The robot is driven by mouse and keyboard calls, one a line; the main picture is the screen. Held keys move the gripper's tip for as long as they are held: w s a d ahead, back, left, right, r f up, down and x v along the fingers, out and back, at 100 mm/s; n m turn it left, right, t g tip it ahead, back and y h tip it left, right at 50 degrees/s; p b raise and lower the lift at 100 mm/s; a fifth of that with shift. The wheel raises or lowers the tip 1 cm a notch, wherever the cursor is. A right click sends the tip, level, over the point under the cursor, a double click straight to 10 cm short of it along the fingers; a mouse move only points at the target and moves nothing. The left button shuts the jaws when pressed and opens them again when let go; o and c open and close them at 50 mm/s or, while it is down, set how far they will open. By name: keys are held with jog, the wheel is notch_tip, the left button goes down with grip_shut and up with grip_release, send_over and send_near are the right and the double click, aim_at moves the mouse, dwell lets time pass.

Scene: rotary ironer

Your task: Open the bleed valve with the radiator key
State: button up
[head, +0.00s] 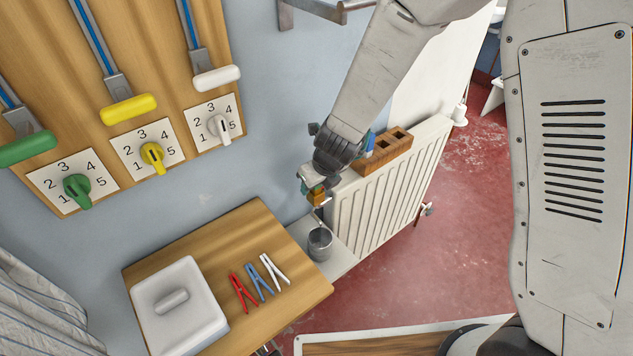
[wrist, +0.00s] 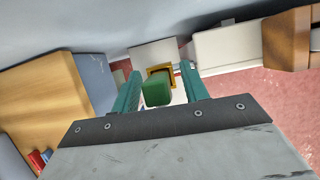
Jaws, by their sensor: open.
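My gripper (head: 316,186) is at the near top end of the white radiator (head: 385,190). In the wrist view its two teal fingers (wrist: 160,73) stand apart around a green block (wrist: 157,93), which looks like the handle of the radiator key. The block is close to the left finger, with a gap on the right; I cannot tell whether it touches. A yellow-orange piece with a dark middle shows just behind it, and in the head view an orange-brown piece (head: 316,197) shows below the fingertips. The bleed valve cannot be made out clearly.
A wooden block with square holes (head: 389,148) sits on the radiator. A grey metal cup (head: 320,243) stands on a low white ledge below the gripper. A wooden table (head: 205,243) holds a white lidded box and three clothespins. Levers and numbered dials are on the wall board.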

grip_shut()
jog(key=shift+c, duration=0.2)
grip_release()
jog(key=shift+r, duration=0.1)
